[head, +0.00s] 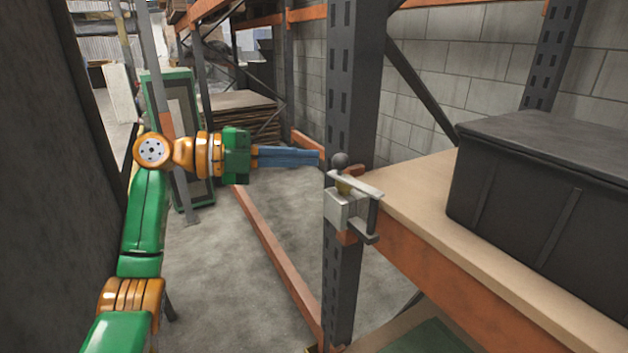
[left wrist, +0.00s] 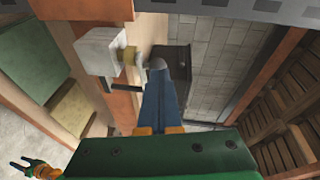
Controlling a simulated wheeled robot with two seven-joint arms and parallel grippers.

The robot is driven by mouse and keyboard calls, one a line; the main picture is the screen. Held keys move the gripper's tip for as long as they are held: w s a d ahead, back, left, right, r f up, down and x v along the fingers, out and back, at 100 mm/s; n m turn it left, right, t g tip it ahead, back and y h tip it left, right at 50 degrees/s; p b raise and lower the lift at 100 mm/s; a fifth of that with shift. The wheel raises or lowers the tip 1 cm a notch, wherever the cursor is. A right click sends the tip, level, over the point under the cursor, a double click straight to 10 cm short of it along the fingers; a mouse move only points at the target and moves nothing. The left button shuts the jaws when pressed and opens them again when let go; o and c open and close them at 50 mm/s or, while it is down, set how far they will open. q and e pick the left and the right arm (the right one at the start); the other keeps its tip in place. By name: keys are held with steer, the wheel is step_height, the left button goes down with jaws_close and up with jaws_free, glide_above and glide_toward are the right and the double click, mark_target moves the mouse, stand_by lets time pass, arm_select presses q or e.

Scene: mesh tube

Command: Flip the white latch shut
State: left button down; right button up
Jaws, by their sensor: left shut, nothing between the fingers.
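The white latch (head: 347,208) is mounted on the dark rack post at the shelf's front corner. It has a pale block, a light bar across its top, a brass-coloured piece and a dark round knob (head: 340,160). In the left wrist view the latch's block (left wrist: 100,51) is at upper left, with the knob (left wrist: 157,64) at my fingertips. My left gripper (head: 320,158) is shut and empty, its blue fingers pointing right at the knob. I cannot tell whether they touch it. My right gripper (left wrist: 22,163) shows small at lower left in the left wrist view, its fingers apart.
A black bin (head: 550,190) stands on the wooden shelf (head: 420,190) right of the latch. The dark post (head: 350,80) rises behind the latch. The floor left of the post is open.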

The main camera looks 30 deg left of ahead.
arm_select(q)
steer(key=b+v, duration=0.1)
steer(key=v, duration=0.4)
steer(key=shift+w+a+f, duration=0.1)
steer(key=shift+w+a, duration=0.05)
steer(key=shift+a, duration=0.05)
